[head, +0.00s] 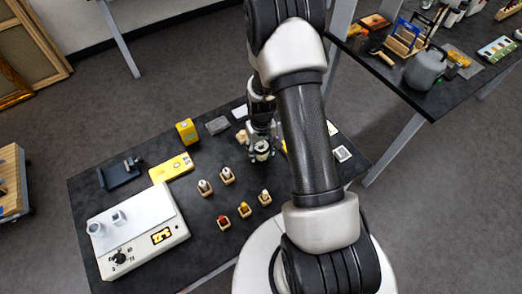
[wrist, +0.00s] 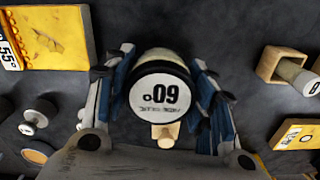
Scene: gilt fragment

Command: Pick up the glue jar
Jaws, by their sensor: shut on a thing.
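The glue jar (wrist: 160,95) has a pale body and a white lid printed with large black digits and smaller lettering. In the wrist view it sits between the blue-padded fingers of my gripper (wrist: 162,70), which is shut on its sides. In the head view my gripper (head: 261,143) points down over the dark table, with the jar (head: 262,153) at its tips, partly hidden by the fingers. I cannot tell whether the jar's base touches the table.
The dark table (head: 140,205) holds a white hotplate device (head: 137,232) at left, yellow items (head: 171,167) and several small bottles in wooden holders (head: 204,187) near the middle. A second table (head: 455,98) at upper right carries a grey kettle (head: 425,70) and tools.

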